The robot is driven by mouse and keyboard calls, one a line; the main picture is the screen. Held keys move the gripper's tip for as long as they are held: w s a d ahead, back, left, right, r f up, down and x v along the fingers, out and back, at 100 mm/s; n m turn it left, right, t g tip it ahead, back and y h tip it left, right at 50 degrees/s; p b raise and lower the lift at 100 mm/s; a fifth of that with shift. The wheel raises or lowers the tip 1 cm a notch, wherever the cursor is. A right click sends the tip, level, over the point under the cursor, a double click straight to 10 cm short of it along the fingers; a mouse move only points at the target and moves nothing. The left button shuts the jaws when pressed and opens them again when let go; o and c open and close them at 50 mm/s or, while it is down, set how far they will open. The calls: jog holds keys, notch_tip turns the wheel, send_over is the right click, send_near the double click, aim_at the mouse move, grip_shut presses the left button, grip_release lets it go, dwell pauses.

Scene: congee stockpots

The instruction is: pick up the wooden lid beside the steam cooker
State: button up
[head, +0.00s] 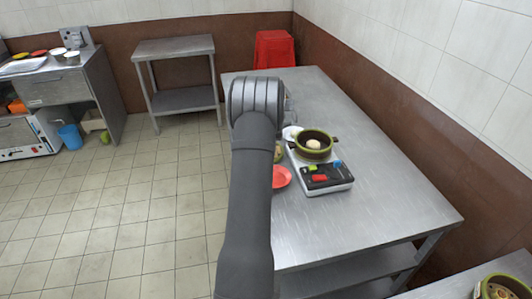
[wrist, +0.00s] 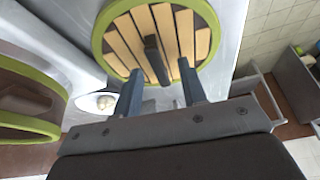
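The wooden lid (wrist: 120,43) has pale slats, a green rim and a dark bar handle (wrist: 153,52). It fills the top middle of the wrist view. My gripper (wrist: 161,68) is open, with one finger on each side of the handle's near end; I cannot tell whether they touch it. The steam cooker (head: 313,153) is a dark pot with a green rim and a pale bun inside, on a portable stove. Part of it shows at the left of the wrist view (wrist: 30,122). In the head view my arm hides the gripper and most of the lid.
The stove (head: 325,187) carries small red, green and blue items at its front. A red dish (head: 281,177) and a white plate (head: 291,132) lie near my arm. The steel table (head: 385,205) is clear at the right and front. Another pot (head: 500,285) stands bottom right.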

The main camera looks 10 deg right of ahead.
jog(key=shift+w+f, duration=0.1)
jog(key=shift+f, duration=0.2)
jog(key=shift+c, duration=0.5)
grip_shut()
jog(key=shift+r, duration=0.1)
